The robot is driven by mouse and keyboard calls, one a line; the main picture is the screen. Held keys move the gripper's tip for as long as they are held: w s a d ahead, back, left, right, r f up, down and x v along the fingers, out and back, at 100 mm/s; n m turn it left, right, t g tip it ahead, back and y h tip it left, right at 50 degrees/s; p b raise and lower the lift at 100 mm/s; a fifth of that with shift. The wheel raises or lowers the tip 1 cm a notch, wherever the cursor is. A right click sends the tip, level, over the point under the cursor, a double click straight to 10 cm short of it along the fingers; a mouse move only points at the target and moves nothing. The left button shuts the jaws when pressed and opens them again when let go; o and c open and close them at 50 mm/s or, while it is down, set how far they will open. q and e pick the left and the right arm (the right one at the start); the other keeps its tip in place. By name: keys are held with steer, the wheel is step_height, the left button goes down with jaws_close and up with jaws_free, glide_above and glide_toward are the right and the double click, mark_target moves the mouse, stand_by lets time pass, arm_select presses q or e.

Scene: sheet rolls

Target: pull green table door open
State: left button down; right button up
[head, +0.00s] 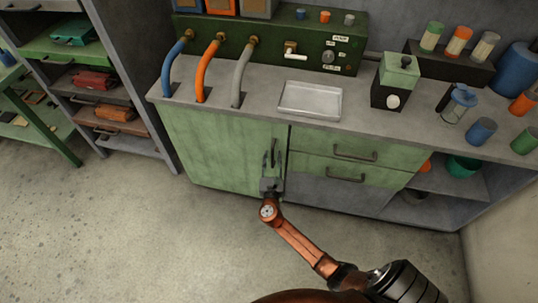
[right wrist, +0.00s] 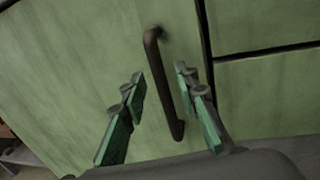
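The green table door (head: 222,150) is the left front panel of the grey-topped counter, and it is closed. Its dark vertical handle (head: 274,152) sits near the door's right edge. My right gripper (head: 270,182) is at the lower part of this handle. In the right wrist view the handle (right wrist: 162,85) stands between the two open, green-padded fingers (right wrist: 160,95), and gaps show on both sides. The green door (right wrist: 90,60) fills most of that view. I cannot tell whether the fingers reach past the handle. My left gripper is not in view.
Two green drawers (head: 345,145) with dark handles lie right of the door, above a grey panel. Open shelves (head: 440,185) are further right. The floor (head: 150,235) before the door is clear apart from my arm.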

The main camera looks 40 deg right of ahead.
steer(key=shift+x, duration=1.05)
steer(key=shift+s, duration=0.1)
jaws_close()
